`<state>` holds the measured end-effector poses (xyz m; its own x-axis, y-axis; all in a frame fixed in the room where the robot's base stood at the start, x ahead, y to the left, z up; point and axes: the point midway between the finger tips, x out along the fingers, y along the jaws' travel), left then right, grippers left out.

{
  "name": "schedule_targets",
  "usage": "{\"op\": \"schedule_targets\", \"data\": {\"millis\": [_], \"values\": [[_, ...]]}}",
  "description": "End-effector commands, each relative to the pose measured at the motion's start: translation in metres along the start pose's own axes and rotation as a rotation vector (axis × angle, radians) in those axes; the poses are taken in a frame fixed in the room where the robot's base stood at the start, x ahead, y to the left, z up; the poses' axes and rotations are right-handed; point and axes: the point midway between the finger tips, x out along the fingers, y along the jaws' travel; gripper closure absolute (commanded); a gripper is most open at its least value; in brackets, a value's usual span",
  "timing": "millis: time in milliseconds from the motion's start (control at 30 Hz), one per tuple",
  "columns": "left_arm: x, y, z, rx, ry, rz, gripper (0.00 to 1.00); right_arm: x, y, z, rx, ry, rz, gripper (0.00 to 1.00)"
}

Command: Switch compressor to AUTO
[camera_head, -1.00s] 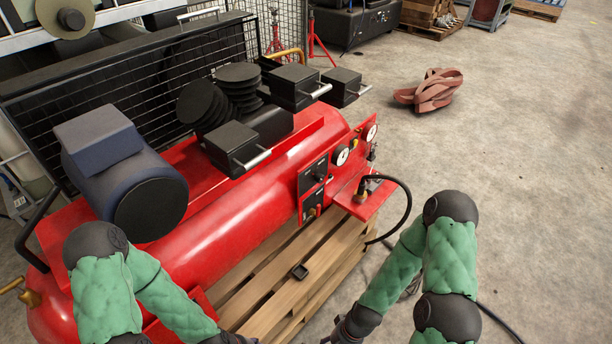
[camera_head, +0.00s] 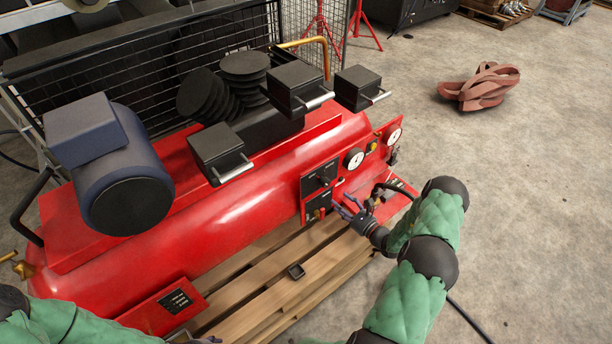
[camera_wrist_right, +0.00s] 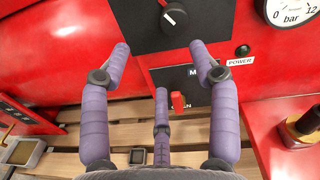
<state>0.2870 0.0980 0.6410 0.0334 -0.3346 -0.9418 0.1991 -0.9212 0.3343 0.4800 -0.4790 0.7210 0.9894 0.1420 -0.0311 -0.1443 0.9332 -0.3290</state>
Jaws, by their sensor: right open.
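The red compressor (camera_head: 230,215) lies on a wooden pallet. Its black control panel (camera_head: 318,178) carries a rotary knob (camera_wrist_right: 174,14) with a pale pointer mark. Below it, a smaller black plate holds a red switch (camera_wrist_right: 178,102); a label starting with "M" is partly hidden by a finger. My right gripper (camera_head: 343,207) is open and empty in front of the panel. In the right wrist view its purple fingers (camera_wrist_right: 160,55) are spread below the knob and around the red switch's line of sight; contact is not visible. My left gripper (camera_head: 207,340) barely shows at the bottom edge.
Pressure gauges (camera_head: 354,158) sit right of the panel, beside a red shelf with a fitting and black hose. A small dark square item (camera_head: 295,271) lies on the pallet (camera_head: 265,300). Brown straps (camera_head: 482,88) lie on the open concrete floor.

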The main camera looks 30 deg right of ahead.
Motion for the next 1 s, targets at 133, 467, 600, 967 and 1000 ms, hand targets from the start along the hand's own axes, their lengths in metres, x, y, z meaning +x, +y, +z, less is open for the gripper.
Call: {"op": "schedule_targets", "data": {"millis": [133, 467, 600, 967, 1000], "values": [[0.0, 0.0, 0.0, 0.0, 0.0, 0.0, 0.43, -0.004, -0.021, -0.001, -0.013, -0.011, -0.068, 0.39], [0.013, -0.005, -0.001, 0.0, 0.0, 0.0, 0.43, 0.044, -0.022, -0.001, -0.014, -0.013, -0.064, 0.39], [0.019, -0.007, -0.001, 0.0, 0.0, 0.0, 0.43, 0.068, -0.023, -0.001, -0.012, -0.013, -0.063, 0.39], [0.026, -0.009, -0.001, 0.0, 0.0, 0.0, 0.43, 0.1, -0.026, 0.0, -0.011, -0.01, -0.065, 0.39], [0.026, -0.009, -0.001, 0.0, 0.0, 0.0, 0.43, 0.101, -0.027, 0.0, -0.011, -0.01, -0.065, 0.39]]}}
